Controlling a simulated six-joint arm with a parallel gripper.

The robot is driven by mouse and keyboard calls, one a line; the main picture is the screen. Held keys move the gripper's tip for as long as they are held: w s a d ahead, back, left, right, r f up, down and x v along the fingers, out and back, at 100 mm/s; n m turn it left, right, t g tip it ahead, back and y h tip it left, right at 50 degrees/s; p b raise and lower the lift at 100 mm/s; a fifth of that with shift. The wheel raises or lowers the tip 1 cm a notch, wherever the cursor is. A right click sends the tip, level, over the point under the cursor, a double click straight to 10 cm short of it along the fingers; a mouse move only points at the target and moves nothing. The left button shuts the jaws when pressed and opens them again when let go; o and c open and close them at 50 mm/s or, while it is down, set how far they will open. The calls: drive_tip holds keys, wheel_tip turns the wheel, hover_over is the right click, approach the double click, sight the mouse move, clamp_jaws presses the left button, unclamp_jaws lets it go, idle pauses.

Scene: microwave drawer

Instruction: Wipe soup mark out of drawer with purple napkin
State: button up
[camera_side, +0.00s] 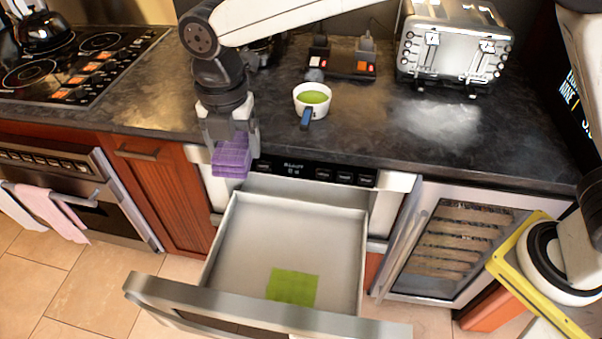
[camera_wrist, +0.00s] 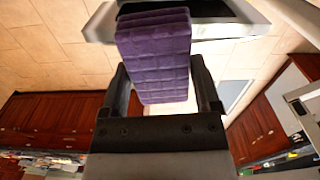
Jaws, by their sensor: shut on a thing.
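My gripper (camera_side: 231,138) is shut on a folded purple napkin (camera_side: 231,158), held in the air above the back left corner of the open drawer. In the wrist view the napkin (camera_wrist: 155,55) sits between the two fingers (camera_wrist: 160,85) and hides much of what lies beyond. The open drawer (camera_side: 232,230) is pale inside, with a steel front (camera_side: 250,312). The green soup mark (camera_side: 292,287) is a flat, square patch on the drawer floor, near the front and right of the middle. The napkin is apart from the mark.
A white cup of green liquid (camera_side: 312,97) with a blue handle stands on the dark counter (camera_side: 370,130). A toaster (camera_side: 453,50) stands behind it to the right. A wine cooler (camera_side: 450,245) with a slanting handle is right of the drawer. The space above the drawer is clear.

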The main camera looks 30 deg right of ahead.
wheel_tip(320, 180, down, 45)
idle(0.3)
drive_tip(key=shift+d, duration=0.15)
